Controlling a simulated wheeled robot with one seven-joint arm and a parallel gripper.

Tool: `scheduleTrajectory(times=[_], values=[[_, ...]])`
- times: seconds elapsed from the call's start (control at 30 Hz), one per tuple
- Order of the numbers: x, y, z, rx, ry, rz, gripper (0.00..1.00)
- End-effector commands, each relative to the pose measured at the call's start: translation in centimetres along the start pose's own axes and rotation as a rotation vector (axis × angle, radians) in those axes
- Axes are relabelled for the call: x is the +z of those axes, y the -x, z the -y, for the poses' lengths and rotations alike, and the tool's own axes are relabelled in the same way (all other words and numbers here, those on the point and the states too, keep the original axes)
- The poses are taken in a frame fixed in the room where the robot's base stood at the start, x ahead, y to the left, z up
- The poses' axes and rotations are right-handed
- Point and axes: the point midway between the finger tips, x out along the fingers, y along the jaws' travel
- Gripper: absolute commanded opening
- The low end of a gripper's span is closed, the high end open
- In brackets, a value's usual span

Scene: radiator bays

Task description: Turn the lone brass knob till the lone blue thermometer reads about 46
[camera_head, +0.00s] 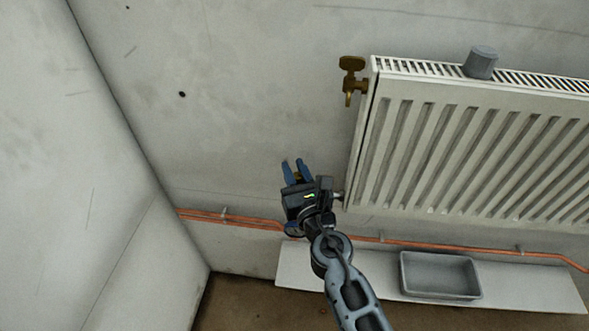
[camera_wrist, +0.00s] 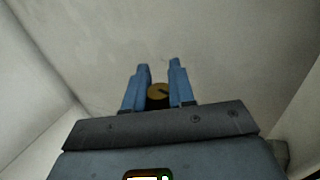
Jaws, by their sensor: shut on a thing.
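A brass valve with a knob-like head (camera_head: 352,64) sits at the radiator's top left corner in the head view. My gripper (camera_head: 293,163) is below and left of it, apart from it, close to the wall beside the radiator's lower left corner. In the wrist view my gripper (camera_wrist: 160,68) is shut on a small round brass piece (camera_wrist: 157,91) with a dark notch. It sits deep between the blue fingers; I cannot tell exactly what it is. No blue thermometer can be made out in either view.
A white ribbed radiator (camera_head: 450,150) hangs on the right, with a grey cylinder (camera_head: 482,62) on top. Copper pipes (camera_head: 245,221) run low along the wall. A grey tray (camera_head: 440,290) rests on a pale ledge (camera_head: 530,292). A side wall (camera_head: 80,180) stands left.

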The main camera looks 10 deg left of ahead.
Motion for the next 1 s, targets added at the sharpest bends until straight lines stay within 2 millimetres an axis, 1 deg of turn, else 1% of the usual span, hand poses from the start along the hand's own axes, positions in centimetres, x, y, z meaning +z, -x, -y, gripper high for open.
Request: scheduleTrajectory(times=[0.03,0.47,1.0], values=[[1.06,-0.33,0.09,-0.010,0.000,0.015,0.00],[1.15,-0.36,0.20,-0.122,0.000,0.016,0.00],[1.06,-0.22,0.61,-0.385,0.000,0.016,0.00]])
